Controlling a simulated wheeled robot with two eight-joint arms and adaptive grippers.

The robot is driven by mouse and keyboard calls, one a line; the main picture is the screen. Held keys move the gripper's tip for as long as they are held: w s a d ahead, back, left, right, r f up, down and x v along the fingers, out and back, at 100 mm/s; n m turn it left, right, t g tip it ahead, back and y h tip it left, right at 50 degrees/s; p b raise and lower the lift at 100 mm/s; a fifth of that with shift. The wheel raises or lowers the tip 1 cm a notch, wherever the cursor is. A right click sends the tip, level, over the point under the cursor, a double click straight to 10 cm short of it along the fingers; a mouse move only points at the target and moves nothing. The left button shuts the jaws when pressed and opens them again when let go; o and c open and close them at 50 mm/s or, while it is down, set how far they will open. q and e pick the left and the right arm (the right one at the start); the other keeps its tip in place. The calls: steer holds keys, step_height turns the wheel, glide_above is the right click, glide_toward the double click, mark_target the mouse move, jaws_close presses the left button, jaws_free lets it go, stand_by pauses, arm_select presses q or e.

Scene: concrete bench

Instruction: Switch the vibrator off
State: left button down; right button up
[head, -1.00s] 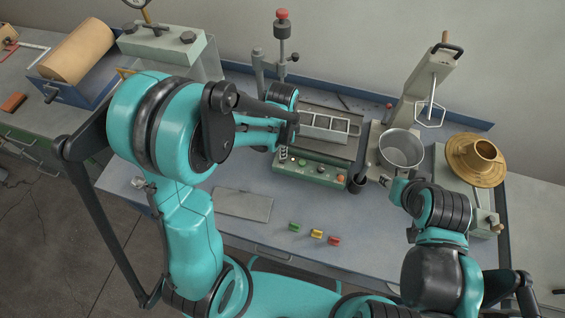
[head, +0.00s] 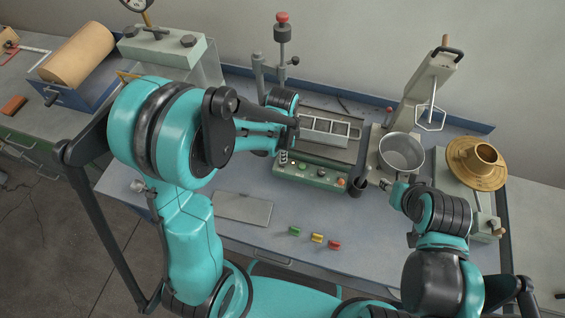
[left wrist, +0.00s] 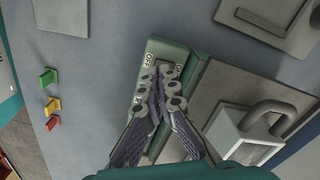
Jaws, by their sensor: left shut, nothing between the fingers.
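The vibrator is a grey table with a green control box (head: 318,176) along its front, with several small buttons and an orange one at the right end. The box (left wrist: 185,55) also shows in the left wrist view, with an OFF label near its end. My left gripper (left wrist: 168,78) is shut and empty, its fingertips over the labelled end of the box. Touch cannot be told, and the fingers hide part of the panel.
A metal mould (head: 325,130) sits on the vibrator table. Green (head: 294,231), yellow (head: 317,238) and red (head: 334,245) pieces lie in front. A flat grey plate (head: 243,208) lies left of them. The front bench is mostly clear.

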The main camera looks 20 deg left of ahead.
arm_select(q)
steer(key=shift+f+b, duration=1.1)
steer(key=shift+f, duration=0.15)
stand_by(0.8)
steer(key=shift+r, duration=0.1)
steer(key=shift+r+p, duration=2.7)
steer(key=shift+r, duration=0.8)
